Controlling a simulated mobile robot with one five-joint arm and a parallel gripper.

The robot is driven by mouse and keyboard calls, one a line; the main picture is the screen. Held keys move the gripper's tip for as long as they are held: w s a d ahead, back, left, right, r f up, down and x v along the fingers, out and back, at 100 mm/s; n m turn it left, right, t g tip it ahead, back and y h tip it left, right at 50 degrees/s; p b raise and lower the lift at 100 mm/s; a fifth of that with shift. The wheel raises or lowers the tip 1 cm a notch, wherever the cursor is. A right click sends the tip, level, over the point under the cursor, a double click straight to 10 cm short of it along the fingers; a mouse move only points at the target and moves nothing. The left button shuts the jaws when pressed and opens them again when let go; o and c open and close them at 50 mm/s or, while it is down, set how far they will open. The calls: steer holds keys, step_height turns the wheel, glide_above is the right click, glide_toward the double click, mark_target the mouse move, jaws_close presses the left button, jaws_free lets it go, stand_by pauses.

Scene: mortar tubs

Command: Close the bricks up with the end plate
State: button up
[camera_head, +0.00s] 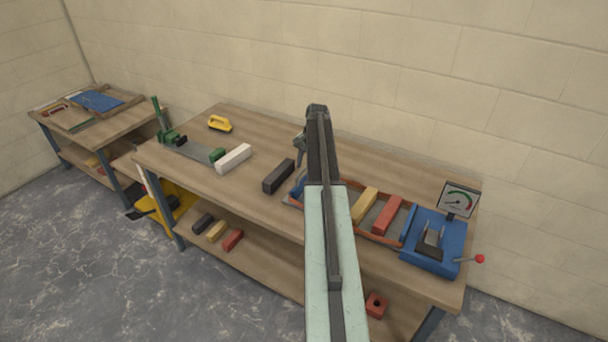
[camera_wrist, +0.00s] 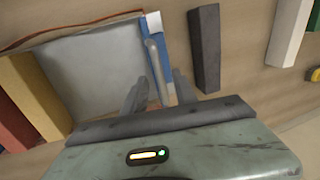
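The blue end plate (camera_wrist: 153,25) stands at the end of the grey bed in the wrist view, with a grey bar-like handle (camera_wrist: 157,65) on it. In the head view a bit of its blue (camera_head: 297,188) shows left of my arm. My gripper (camera_wrist: 161,80) is open, one finger on each side of the handle; I cannot tell if they touch it. A yellow brick (camera_head: 364,204) and a red brick (camera_head: 386,215) lie side by side between the rails near the blue press (camera_head: 432,258). Bare bed (camera_wrist: 90,70) lies between plate and yellow brick.
A dark brick (camera_head: 278,176) and a white brick (camera_head: 233,158) lie on the bench left of the plate. A green-ended tool (camera_head: 195,150) and a yellow-handled item (camera_head: 220,123) are farther left. A gauge (camera_head: 458,199) and a red-knobbed lever (camera_head: 479,259) are at the press.

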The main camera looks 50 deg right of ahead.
steer(key=shift+f, duration=0.1)
jaws_close()
stand_by(1.4)
